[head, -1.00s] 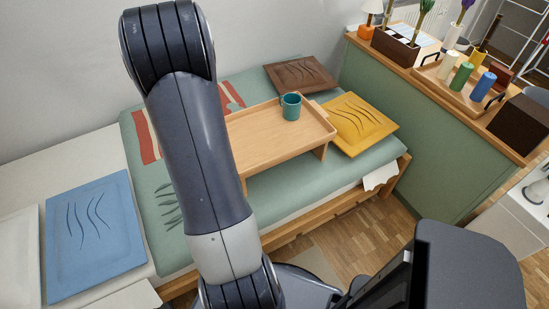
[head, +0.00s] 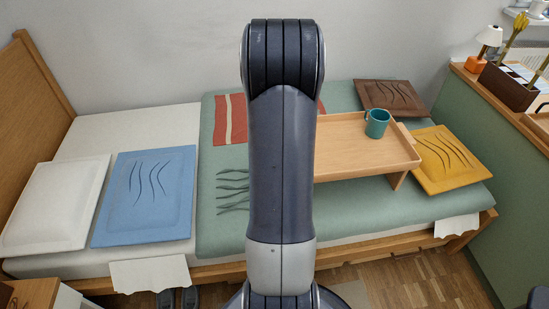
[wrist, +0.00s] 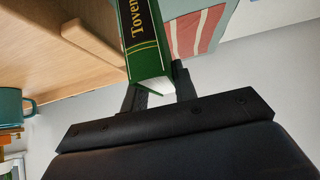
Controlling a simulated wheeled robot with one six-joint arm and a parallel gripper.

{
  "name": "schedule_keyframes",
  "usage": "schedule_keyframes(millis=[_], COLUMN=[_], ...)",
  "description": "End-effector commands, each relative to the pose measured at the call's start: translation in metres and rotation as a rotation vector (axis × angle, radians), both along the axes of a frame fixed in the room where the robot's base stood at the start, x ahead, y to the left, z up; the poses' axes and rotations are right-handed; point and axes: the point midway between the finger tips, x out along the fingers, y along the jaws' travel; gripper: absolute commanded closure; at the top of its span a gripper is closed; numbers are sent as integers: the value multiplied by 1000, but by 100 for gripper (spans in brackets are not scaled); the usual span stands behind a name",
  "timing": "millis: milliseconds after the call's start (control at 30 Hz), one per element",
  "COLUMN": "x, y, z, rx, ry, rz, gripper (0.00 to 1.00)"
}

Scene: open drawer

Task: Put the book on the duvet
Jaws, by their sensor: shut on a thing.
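The green duvet (head: 430,206) is spread over the right part of the bed, with wavy dark lines and a red striped patch. It also shows in the wrist view (wrist: 180,8). The book (wrist: 146,42), green with gold lettering, is in the wrist view only. My gripper (wrist: 160,80) is shut on the end of the book, which points away from the wrist. In the head view my arm stands upright in the middle and covers part of the duvet; the gripper and book do not show there.
A wooden bed tray (head: 350,140) with a teal mug (head: 377,123) stands on the duvet. Yellow (head: 450,160) and brown (head: 390,97) cushions lie at the right. Blue (head: 145,200) and white (head: 58,205) cushions lie at the left. The duvet's front strip is clear.

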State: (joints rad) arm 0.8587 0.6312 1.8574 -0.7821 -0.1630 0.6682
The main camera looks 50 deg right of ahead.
Motion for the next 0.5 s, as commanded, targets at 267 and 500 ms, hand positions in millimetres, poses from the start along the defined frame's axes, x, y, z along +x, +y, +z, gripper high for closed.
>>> schedule_keyframes(millis=[267, 500], x=[1, 0], y=[-1, 0], z=[-32, -51], rx=[-2, -1], ry=[-2, -2], rz=[0, -1], gripper=[100, 100])
